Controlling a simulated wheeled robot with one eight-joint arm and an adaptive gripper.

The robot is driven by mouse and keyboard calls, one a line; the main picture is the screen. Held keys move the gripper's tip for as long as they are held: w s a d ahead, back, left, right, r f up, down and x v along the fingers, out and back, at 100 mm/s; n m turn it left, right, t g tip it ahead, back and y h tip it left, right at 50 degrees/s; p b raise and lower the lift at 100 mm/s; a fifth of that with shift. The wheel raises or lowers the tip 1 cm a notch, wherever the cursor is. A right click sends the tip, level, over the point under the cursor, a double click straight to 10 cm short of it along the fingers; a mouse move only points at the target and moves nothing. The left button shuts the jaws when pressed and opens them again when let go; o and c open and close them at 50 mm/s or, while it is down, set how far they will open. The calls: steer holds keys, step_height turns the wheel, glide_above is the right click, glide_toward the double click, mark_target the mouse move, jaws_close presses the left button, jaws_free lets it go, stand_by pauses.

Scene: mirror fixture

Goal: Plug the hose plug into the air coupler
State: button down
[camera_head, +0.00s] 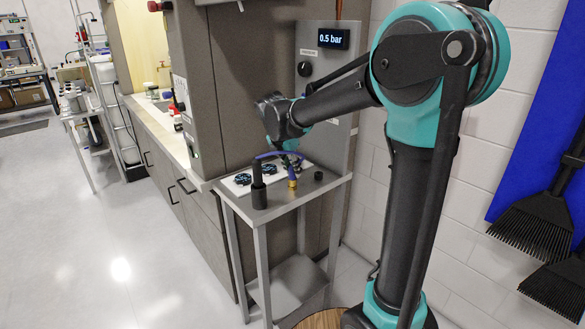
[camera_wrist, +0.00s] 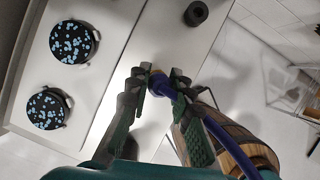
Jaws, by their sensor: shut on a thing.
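My gripper (camera_head: 290,157) is above the small grey side table, and in the wrist view (camera_wrist: 160,88) its fingers are shut on the blue hose plug (camera_wrist: 160,85). The blue hose (camera_wrist: 218,135) runs from the plug to the lower right there. In the head view the hose (camera_head: 268,155) arcs left to a dark upright post (camera_head: 258,190). A brass fitting (camera_head: 292,184), seemingly the air coupler, stands on the table under the gripper. The plug is just above or on it; I cannot tell whether they are joined, as the fingers hide the contact.
A short black cylinder (camera_head: 319,176) stands on the table (camera_head: 277,204) to the right; it shows in the wrist view (camera_wrist: 196,13). Two dark discs with blue dots (camera_wrist: 73,42) lie on a white surface behind. A panel display (camera_head: 333,39) reads 0.5 bar.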

steer(key=c, duration=1.3)
jaws_free()
steer(key=shift+f, duration=0.1)
steer(key=v, duration=1.2)
steer(key=s+d+f+m+y, duration=0.1)
steer(key=s+d+f+m, duration=0.4)
steer(key=s+f+m, duration=0.2)
steer(key=s+d+f+m+y, duration=0.1)
steer(key=s+d+f+m, duration=0.5)
steer(key=f+m, duration=0.4)
steer(key=s+d+f+m, duration=0.5)
steer(key=s+f+m, duration=0.3)
steer(key=m, duration=0.3)
steer(key=shift+d+f+t+y, duration=0.3)
steer(key=shift+d+f+y, duration=0.1)
steer(key=shift+f, duration=0.1)
